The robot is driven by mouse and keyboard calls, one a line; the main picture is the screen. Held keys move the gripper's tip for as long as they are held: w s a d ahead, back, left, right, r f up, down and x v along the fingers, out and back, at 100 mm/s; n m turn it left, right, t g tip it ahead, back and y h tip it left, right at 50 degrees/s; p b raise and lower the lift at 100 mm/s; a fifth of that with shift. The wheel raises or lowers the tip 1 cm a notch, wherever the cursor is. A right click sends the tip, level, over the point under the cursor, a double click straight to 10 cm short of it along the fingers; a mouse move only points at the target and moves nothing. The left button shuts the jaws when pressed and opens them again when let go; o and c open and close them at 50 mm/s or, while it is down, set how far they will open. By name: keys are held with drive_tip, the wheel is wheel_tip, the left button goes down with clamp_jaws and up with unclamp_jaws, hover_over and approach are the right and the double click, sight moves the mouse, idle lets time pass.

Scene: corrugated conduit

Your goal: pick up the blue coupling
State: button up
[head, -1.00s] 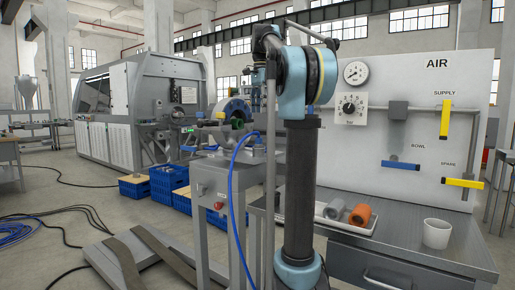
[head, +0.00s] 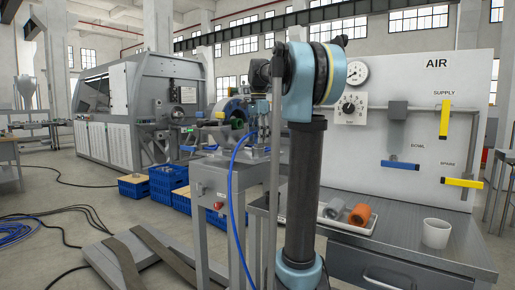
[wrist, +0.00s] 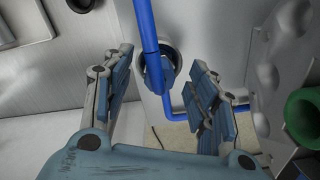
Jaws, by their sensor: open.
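In the wrist view a short, thicker blue piece (wrist: 155,76), which looks like the blue coupling, lies in line with a blue hose in front of a dark round opening. My gripper (wrist: 162,66) is open. Its two jointed fingers stand on either side of the blue piece, with a gap to each. I cannot tell how far below the fingertips the piece is. In the head view my gripper is small and partly hidden among the parts above the grey stand, and I cannot make out the coupling there.
A green ring-shaped part (wrist: 304,118) is close on the right in the wrist view. The blue hose (head: 236,190) hangs down the grey stand (head: 210,195). A tray holds an orange fitting (head: 361,215) and a grey fitting (head: 335,208). A white cup (head: 436,233) stands on the bench.

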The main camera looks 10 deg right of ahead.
drive_tip(key=shift+f, duration=0.85)
clamp_jaws()
drive_tip(key=shift+r, duration=0.15)
wheel_tip(320, 180, up, 15)
idle(0.9)
drive_tip(key=shift+s, duration=0.1)
